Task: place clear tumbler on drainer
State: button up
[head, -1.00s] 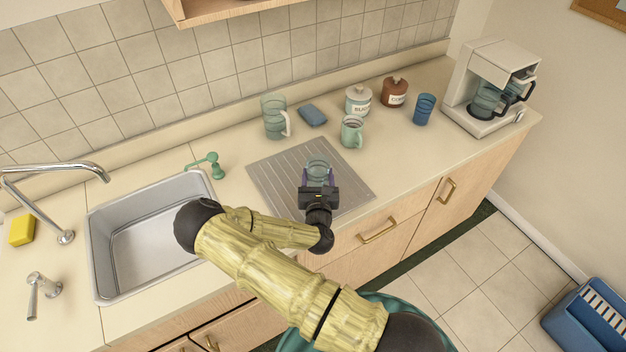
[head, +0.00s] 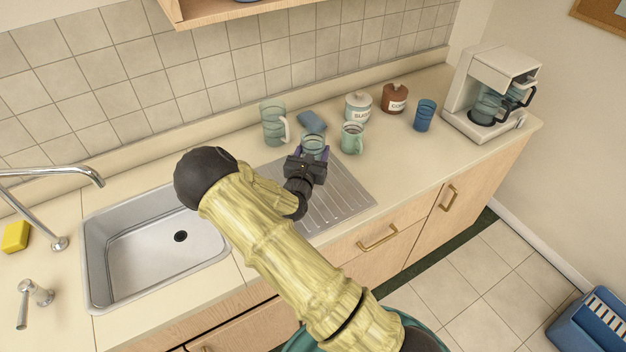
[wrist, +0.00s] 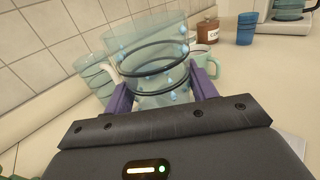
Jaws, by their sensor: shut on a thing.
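The clear tumbler (head: 313,143) is a see-through, faintly blue-green glass with dark rings. My gripper (head: 309,157) is shut on it, with a purple finger on each side, as the wrist view shows around the tumbler (wrist: 152,72). It is upright in the head view, over or just behind the back edge of the drainer. The drainer (head: 335,195) is a ribbed metal board to the right of the sink. My arm covers its left part. I cannot tell whether the tumbler's base touches anything.
Sugar (head: 358,106) and coffee (head: 395,98) jars, a blue cup (head: 424,115) and a coffee maker (head: 490,95) are to the right. The sink (head: 150,250) is left.

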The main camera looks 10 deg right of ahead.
jog(key=shift+f+p, duration=0.45)
jog(key=shift+f, duration=2.1)
jog(key=shift+f+p, duration=0.45)
jog(key=shift+f, duration=1.65)
jog(key=shift+f, duration=0.2)
jog(key=o, duration=1.2)
jog(key=shift+r, duration=0.2)
jog(key=b+v, duration=0.3)
jog(key=v, duration=0.9)
